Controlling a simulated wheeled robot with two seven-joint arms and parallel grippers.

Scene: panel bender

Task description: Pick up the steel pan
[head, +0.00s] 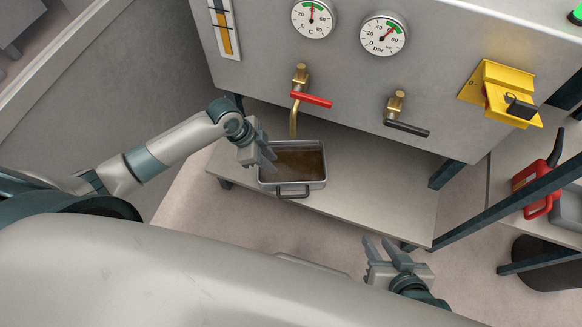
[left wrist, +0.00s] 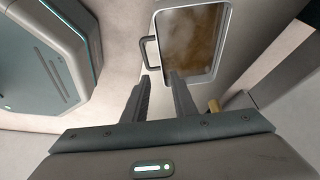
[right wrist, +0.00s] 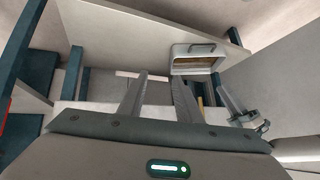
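The steel pan (head: 317,183) sits on the low shelf under the grey machine, below a brass spout. It holds brown liquid and has a dark handle on its near side. It also shows in the left wrist view (left wrist: 222,71) and the right wrist view (right wrist: 202,52). My left gripper (head: 268,162) is open above the pan's left rim in the head view; I cannot tell whether it touches. In the left wrist view the pan's handle lies ahead of the fingers, not between them. My right gripper (head: 382,248) is open and empty, to the right of the pan and nearer me.
A red-handled valve (head: 311,99) and a black-handled valve (head: 406,127) stick out above the shelf (head: 385,190). A dark frame leg (head: 447,174) stands right of the pan. A red can (head: 541,188) stands further right. The shelf right of the pan is bare.

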